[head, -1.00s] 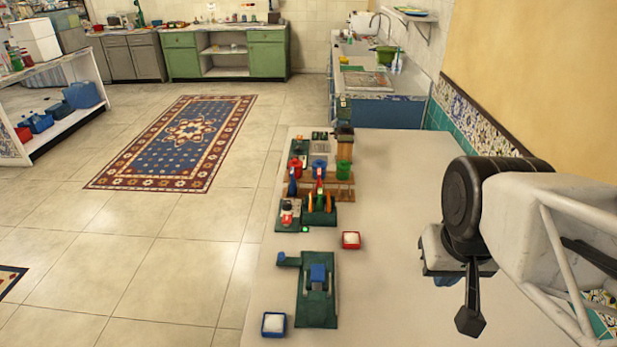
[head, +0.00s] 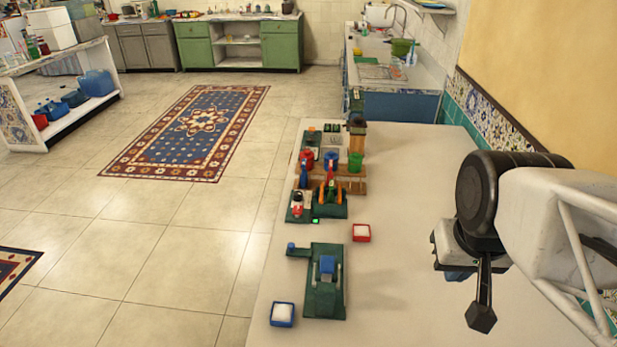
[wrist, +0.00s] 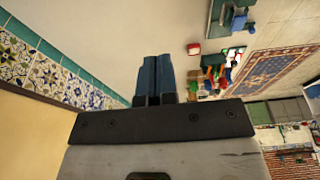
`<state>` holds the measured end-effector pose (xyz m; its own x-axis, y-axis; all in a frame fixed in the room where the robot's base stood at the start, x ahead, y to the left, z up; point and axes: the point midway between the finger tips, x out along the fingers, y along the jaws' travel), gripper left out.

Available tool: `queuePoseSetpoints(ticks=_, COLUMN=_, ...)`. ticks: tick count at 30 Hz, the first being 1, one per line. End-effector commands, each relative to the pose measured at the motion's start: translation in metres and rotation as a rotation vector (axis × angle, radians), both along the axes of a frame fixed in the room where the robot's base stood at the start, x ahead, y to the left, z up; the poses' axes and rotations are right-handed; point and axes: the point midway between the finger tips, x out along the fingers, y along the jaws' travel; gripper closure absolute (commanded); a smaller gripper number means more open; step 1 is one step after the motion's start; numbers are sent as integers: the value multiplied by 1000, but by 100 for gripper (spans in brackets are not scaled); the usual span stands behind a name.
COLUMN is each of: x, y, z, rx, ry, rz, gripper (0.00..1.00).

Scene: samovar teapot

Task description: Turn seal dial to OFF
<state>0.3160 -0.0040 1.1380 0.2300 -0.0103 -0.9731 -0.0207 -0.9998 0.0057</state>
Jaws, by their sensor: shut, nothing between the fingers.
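In the head view a green station (head: 325,300) with a blue block and a grey lever stands near the front of the table. A small blue knob (head: 291,246) sits on an arm at its left. Behind it stands a green and wooden assembly (head: 331,188) with red, blue and green cups. I cannot tell which part is the seal dial, and no OFF mark is readable. My gripper (wrist: 154,65) shows blue fingers side by side, shut and empty, in the wrist view. It is over the right side of the table, well apart from the stations.
A red box (head: 361,233) and a blue box (head: 281,314), both with white contents, lie near the green station. The pale table top (head: 400,190) is clear to the right of the stations. A tiled wall (head: 495,115) borders the table's right side.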

Motion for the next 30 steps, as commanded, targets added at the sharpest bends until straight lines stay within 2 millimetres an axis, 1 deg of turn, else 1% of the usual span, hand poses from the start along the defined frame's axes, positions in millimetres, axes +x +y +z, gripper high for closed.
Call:
queuePoseSetpoints(ticks=13, x=0, y=0, z=0, rx=0, ry=0, rz=0, gripper=100)
queuePoseSetpoints(ticks=14, x=0, y=0, z=0, rx=0, ry=0, rz=0, gripper=98)
queuePoseSetpoints(ticks=18, x=2, y=0, z=0, rx=0, ry=1, rz=-1, gripper=77)
queuePoseSetpoints(ticks=20, x=4, y=1, z=1, rx=2, ry=2, rz=-4, gripper=68)
queuePoseSetpoints(ticks=21, x=6, y=1, z=2, rx=3, ry=3, rz=-7, gripper=62)
queuePoseSetpoints(ticks=23, x=11, y=2, z=3, rx=5, ry=4, rz=-13, gripper=52)
queuePoseSetpoints(ticks=24, x=15, y=3, z=4, rx=6, ry=6, rz=-18, gripper=46)
queuePoseSetpoints(ticks=26, x=22, y=5, z=5, rx=10, ry=11, rz=-27, gripper=37)
queuePoseSetpoints(ticks=30, x=45, y=10, z=10, rx=20, ry=20, rz=-56, gripper=36)
